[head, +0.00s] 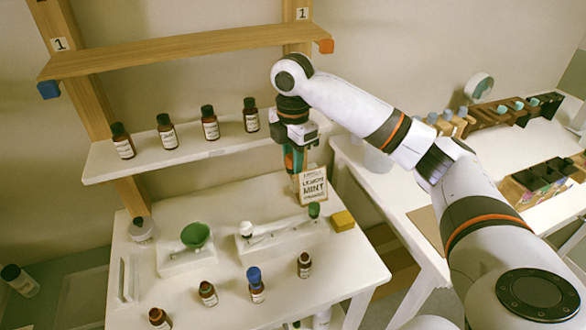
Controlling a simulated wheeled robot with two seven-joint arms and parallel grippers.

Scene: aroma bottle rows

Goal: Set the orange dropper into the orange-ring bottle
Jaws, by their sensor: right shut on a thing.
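My right gripper (296,168) points down above the back right of the white table, behind the small card sign. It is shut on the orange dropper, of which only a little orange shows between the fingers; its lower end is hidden. An open brown bottle (158,317) at the front left has an orange-looking neck, partly cut by the picture edge. Open brown bottles also stand at the front middle (208,294) and front right (304,265); their ring colours are too small to tell. My left gripper is not in view.
A bottle with a blue dropper (256,282) stands in the front row. A white rack (285,243) holds a white dropper (246,229) and a green one (314,210). A green funnel (196,235), yellow block (343,221) and lemon mint sign (313,187) are nearby. Capped bottles line the shelf.

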